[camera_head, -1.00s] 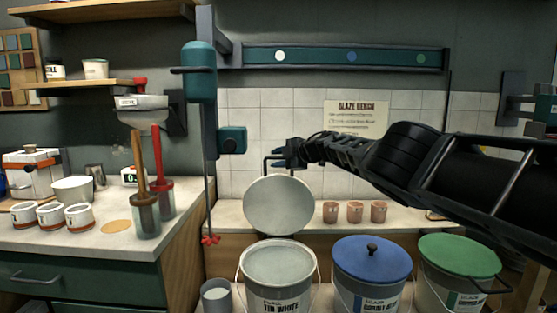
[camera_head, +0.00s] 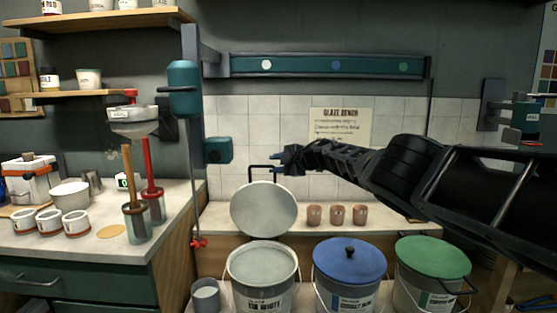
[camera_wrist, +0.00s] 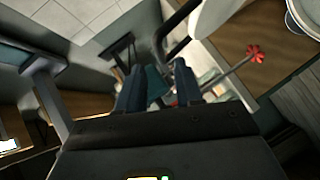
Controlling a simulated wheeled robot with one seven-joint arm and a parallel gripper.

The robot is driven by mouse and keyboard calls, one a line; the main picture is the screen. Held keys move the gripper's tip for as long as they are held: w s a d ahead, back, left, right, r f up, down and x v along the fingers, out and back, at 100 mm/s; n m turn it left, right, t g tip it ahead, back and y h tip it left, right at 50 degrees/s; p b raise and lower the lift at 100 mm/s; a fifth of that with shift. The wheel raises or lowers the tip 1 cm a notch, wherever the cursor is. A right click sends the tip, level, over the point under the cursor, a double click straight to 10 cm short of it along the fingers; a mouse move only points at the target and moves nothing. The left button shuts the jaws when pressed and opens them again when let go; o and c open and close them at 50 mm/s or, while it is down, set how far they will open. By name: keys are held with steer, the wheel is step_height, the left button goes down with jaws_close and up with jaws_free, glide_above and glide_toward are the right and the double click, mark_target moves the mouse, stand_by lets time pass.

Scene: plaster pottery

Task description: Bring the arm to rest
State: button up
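My gripper (camera_head: 280,165) is at the end of my outstretched arm, beside the dark bent bar above a pale round lid (camera_head: 264,210). In the wrist view my two fingers (camera_wrist: 158,88) stand apart with nothing seen between them. The dark bar (camera_wrist: 178,48) and part of the lid (camera_wrist: 215,14) lie beyond and to the right of the fingertips. The lid stands tilted up behind an open tin white bucket (camera_head: 262,262); what holds it up is not clear.
A blue-lidded bucket (camera_head: 350,262) and a green-lidded bucket (camera_head: 433,258) stand under my arm. Three small terracotta cups (camera_head: 337,215) are on the back ledge. A teal mixer (camera_head: 184,88) with a long shaft stands to the left. The left counter (camera_head: 90,250) holds bowls and tools.

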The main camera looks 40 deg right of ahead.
steer(key=shift+s, duration=0.25)
stand_by(0.3)
